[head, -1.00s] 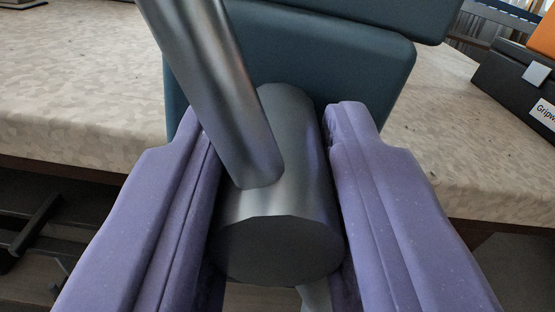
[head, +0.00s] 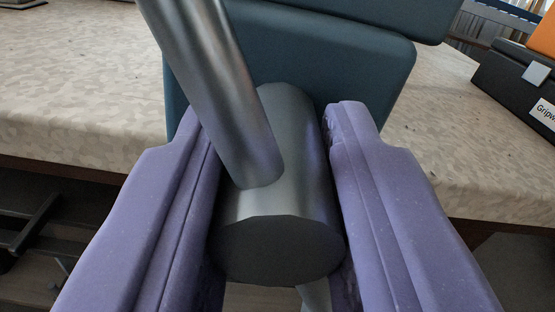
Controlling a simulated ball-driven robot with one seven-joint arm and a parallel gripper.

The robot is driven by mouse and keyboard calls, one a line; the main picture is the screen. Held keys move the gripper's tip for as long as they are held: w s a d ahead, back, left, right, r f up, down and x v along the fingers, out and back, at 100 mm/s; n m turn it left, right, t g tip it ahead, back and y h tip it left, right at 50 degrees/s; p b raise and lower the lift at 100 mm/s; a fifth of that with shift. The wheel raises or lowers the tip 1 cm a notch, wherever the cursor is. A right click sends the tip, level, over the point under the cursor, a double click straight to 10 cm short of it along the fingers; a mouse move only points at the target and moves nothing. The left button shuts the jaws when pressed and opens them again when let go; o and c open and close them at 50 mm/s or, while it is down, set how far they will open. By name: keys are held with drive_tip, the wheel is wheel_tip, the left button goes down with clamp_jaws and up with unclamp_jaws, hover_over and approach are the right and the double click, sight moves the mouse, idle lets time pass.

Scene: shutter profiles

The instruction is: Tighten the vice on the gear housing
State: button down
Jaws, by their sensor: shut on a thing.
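My gripper (head: 270,125) has two purple fingers, shut on the grey metal hub of the vice handle (head: 278,225), one finger on each side. A round metal bar of the handle rises from the hub toward the upper left and passes in front of the left fingertip. The blue-grey vice body (head: 365,80) stands just beyond the hub, at the table's edge. No gear housing can be made out; the vice jaws are not clearly seen.
The vice is at the edge of a speckled beige table (head: 80,90). A black case (head: 515,85) with a grey latch and an orange thing (head: 543,38) stand at the right. Dark frame parts (head: 35,225) show below the table at the left.

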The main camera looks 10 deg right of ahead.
drive_tip(key=c, duration=0.8)
unclamp_jaws()
drive_tip(key=shift+c, duration=0.2)
drive_tip(key=s+p, duration=0.2)
drive_tip(key=s, duration=0.5)
drive_tip(key=shift+s, duration=0.4)
drive_tip(key=shift+d, duration=0.1)
